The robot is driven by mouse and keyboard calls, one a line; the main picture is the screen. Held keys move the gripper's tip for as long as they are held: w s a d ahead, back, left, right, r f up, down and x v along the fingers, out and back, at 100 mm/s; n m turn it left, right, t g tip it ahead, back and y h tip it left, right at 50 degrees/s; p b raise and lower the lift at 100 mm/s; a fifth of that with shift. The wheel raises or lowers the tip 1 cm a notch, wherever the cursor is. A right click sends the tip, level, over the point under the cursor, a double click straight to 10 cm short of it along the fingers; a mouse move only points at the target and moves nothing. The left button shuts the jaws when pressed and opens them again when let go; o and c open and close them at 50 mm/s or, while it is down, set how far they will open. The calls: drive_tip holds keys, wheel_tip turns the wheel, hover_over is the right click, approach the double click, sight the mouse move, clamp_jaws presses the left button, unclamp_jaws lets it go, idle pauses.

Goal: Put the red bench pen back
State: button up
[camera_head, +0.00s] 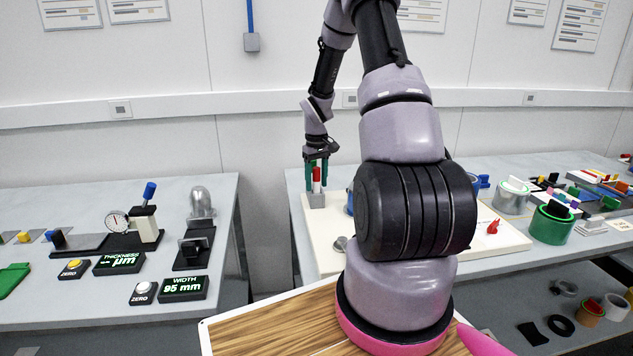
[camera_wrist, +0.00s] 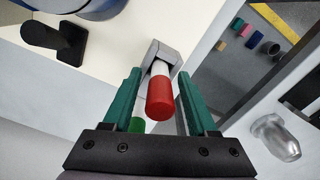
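The red bench pen (camera_head: 316,176) has a red end and a white body. It stands upright at a grey block (camera_head: 317,201) on the left part of a white board. In the wrist view the red end of the pen (camera_wrist: 160,99) points toward the camera, and the grey block (camera_wrist: 163,53) is beyond it. My gripper (camera_head: 317,165) has green fingers, one on either side of the pen. In the wrist view my gripper (camera_wrist: 165,90) is open, with a gap between the pen and each finger. The pen's lower end is hidden.
The white board (camera_head: 510,238) lies on the right bench, partly hidden by my arm. A green tape roll (camera_head: 551,223) stands to its right. The left bench holds a thickness gauge (camera_head: 145,218) and a width display (camera_head: 184,288). A gap separates the benches. A small green thing (camera_wrist: 137,126) shows beside the pen.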

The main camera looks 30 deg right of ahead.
wheel_tip(320, 180, up, 12)
drive_tip(key=shift+f, duration=0.15)
drive_tip(key=s+a+r+m+t, duration=0.1)
drive_tip(key=s+a+r+t, duration=0.1)
drive_tip(key=s+a+r, duration=0.55)
drive_tip(key=s+a+r+m+t, duration=0.15)
drive_tip(key=s+r, duration=0.25)
drive_tip(key=r, duration=0.6)
drive_tip(key=s+a+r+m+t+y, duration=0.1)
drive_tip(key=s+a+r+t, duration=0.1)
drive_tip(key=s, duration=0.5)
drive_tip(key=s+a+r+m+t+y, duration=0.1)
drive_tip(key=s+a+r+m, duration=0.1)
drive_tip(key=s, duration=0.6)
drive_tip(key=shift+s+a+r+t, duration=0.3)
drive_tip(key=shift+a+r, duration=0.35)
drive_tip(key=shift+a, duration=0.55)
